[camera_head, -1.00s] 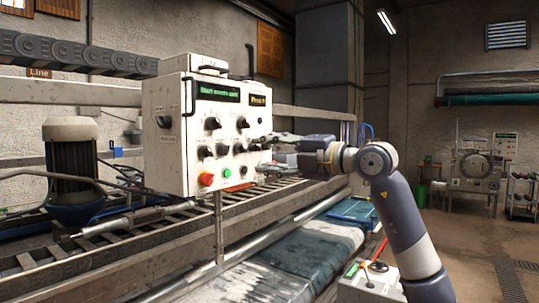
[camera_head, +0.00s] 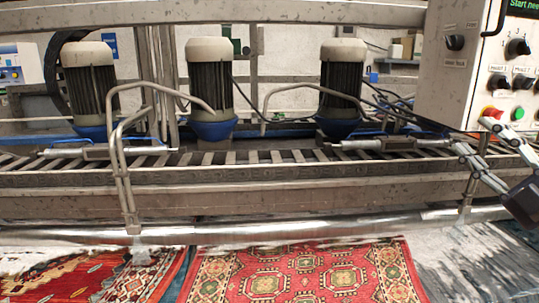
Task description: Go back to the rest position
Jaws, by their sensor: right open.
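My right gripper (camera_head: 472,137) is at the right edge of the head view, with its two grey fingers spread apart and nothing between them. It is in front of the lower part of the white control box (camera_head: 462,72), close to the red and green buttons. I cannot tell whether a finger touches the box. Only the dark gripper body and fingers show; the rest of the right arm is out of the picture. My left gripper is not in view.
A long machine frame (camera_head: 300,203) with bent metal handrails (camera_head: 120,155) crosses the view. Several motors (camera_head: 210,85) stand behind it. A red patterned rug (camera_head: 310,275) lies below the metal roller, with another rug to its left.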

